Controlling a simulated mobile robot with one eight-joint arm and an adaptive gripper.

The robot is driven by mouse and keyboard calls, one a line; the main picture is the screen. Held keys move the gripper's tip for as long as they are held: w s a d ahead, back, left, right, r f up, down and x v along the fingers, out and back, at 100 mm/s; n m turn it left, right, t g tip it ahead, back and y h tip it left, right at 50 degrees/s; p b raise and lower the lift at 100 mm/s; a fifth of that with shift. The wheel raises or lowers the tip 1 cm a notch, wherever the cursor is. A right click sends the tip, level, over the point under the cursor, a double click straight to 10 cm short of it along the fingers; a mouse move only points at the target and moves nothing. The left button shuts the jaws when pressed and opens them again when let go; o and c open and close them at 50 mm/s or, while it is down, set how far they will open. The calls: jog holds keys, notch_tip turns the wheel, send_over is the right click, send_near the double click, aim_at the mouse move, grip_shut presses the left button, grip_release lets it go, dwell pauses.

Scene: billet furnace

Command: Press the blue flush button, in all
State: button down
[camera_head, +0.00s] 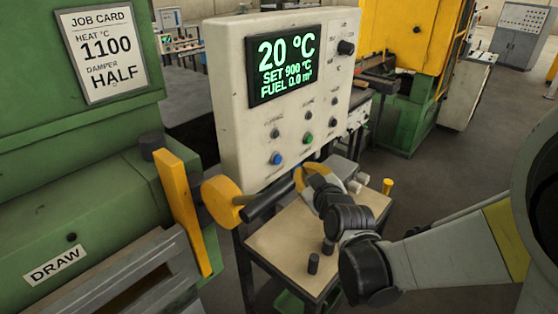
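The blue button (277,158) sits on the lower left of the pale control panel (228,95), its cap showing clear of my arm. I cannot read the small label above it. My gripper (303,176), with yellow and dark parts, is just below and to the right of the blue button, near the panel's bottom edge. It appears apart from the button. Its fingertips are small and partly hidden, so I cannot tell whether they are open or shut.
A green button (308,138) is right of the blue one. A yellow lever (221,201) with a black handle (268,203) juts out close to my gripper. A small table (283,237) with dark pegs stands below. The green furnace (105,145) fills the left.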

aim_at(283, 156)
jog(key=shift+w+a, duration=0.75)
jog(key=shift+a, duration=0.2)
jog(key=shift+w+a, duration=0.75)
jog(key=shift+a, duration=0.15)
jog(key=shift+a, duration=0.1)
jog(key=shift+w+a, duration=0.25)
jog(key=shift+w+a+b, duration=0.25)
jog(key=shift+a+b, duration=0.05)
jog(key=shift+b, duration=0.05)
dwell(0.8)
jog(key=shift+s+d, duration=0.55)
jog(key=shift+d, duration=0.1)
jog(key=shift+s+d, duration=0.75)
jog(key=shift+d, duration=0.25)
jog(key=shift+s+d, duration=0.75)
jog(key=shift+d, duration=0.2)
